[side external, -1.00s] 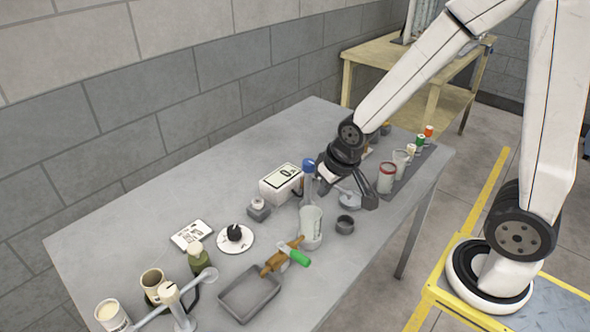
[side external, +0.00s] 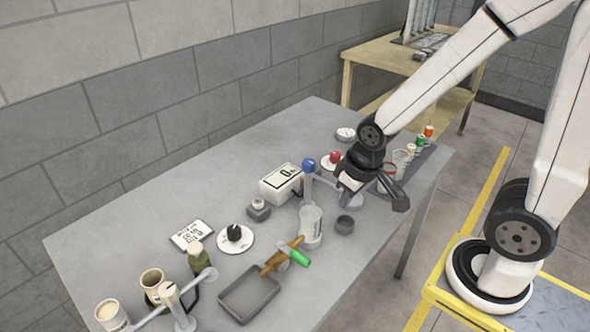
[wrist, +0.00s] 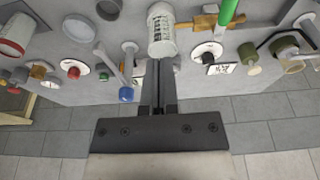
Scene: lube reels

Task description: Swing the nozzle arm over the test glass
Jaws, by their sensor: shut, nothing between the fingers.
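A blue-capped post (side external: 308,172) with a light-coloured arm stands behind the test glass in the side view. In the wrist view its blue knob (wrist: 126,95) and the arm (wrist: 112,66) lie left of my fingers. The test glass (side external: 311,228), a pale graduated beaker, stands upright in front of the post. It also shows in the wrist view (wrist: 161,35), just beyond my fingertips. My gripper (wrist: 158,70) is shut and empty, apart from the blue knob. My wrist and gripper hide part of the arm's far end in the side view.
A green-handled tool (side external: 292,256) and a grey tray (side external: 249,293) lie in front. A red knob (side external: 335,157) stands behind my gripper.

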